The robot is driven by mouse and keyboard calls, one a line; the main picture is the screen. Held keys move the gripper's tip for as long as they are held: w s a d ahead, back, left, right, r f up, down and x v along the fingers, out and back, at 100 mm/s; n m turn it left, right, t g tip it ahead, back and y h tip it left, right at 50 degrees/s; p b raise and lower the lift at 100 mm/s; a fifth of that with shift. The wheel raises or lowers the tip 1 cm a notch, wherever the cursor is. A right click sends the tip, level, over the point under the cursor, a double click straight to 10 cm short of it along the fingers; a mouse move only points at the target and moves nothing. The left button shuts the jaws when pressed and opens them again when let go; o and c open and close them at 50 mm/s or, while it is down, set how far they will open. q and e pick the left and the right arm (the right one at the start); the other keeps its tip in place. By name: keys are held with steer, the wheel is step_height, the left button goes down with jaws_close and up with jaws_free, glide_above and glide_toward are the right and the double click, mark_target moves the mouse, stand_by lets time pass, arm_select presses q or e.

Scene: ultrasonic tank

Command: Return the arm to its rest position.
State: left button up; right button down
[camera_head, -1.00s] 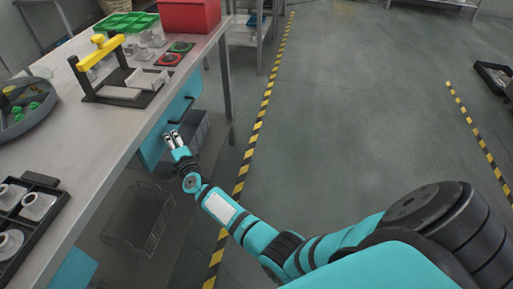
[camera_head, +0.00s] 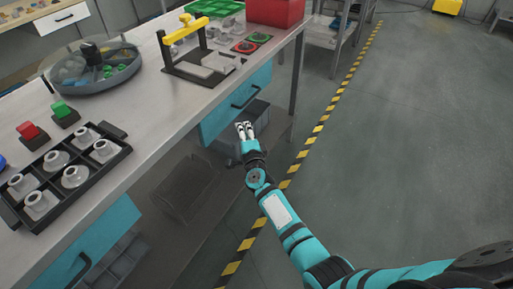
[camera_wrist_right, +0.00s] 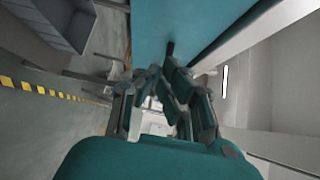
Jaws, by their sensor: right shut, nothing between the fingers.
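My right arm (camera_head: 290,225) reaches in from the lower right in the head view. Its gripper (camera_head: 244,128) is shut and empty, in front of the workbench's teal drawer front and below the level of the tabletop. In the right wrist view the gripper fingers (camera_wrist_right: 165,95) show in the middle, with the teal drawer front (camera_wrist_right: 165,25) close above them. I cannot tell from the views whether the fingers touch the bench. My left gripper is not in view.
The workbench (camera_head: 165,110) bears a black tray (camera_head: 95,178) of grey fittings, red and green buttons, a round tank (camera_head: 92,72), a yellow-handled press (camera_head: 182,32) and a red bin (camera_head: 275,10). A grey bin (camera_head: 262,112) is below. Open floor (camera_head: 400,150) lies right.

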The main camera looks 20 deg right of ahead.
steer(key=s+a, duration=0.1)
steer(key=s, duration=0.7)
steer(key=s+a+f+n+g+y+p, duration=0.1)
steer(key=s+f+n+g, duration=0.25)
steer(key=s+f, duration=0.55)
steer(key=s+f+n+g+y, duration=0.1)
steer(key=s+f+n+g, duration=0.3)
steer(key=f, duration=0.8)
steer(key=s+a+f+n+g+y+p, duration=0.1)
steer(key=s+f+n+g, duration=0.1)
steer(key=s+f+n, duration=0.7)
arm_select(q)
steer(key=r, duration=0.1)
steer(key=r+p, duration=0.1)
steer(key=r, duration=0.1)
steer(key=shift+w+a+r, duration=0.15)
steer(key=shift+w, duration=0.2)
arm_select(e)
steer(key=s+d+f+n+g, duration=0.1)
steer(key=s+f, duration=0.3)
steer(key=s, duration=0.6)
steer(key=s+d+f+n+g+h, duration=0.1)
steer(key=s+d+f+g, duration=0.3)
steer(key=s, duration=0.6)
steer(key=s+d+f+n+g, duration=0.2)
steer(key=s+f, duration=0.4)
steer(key=s, duration=0.5)
steer(key=shift+d+n, duration=0.45)
steer(key=shift+d, duration=0.15)
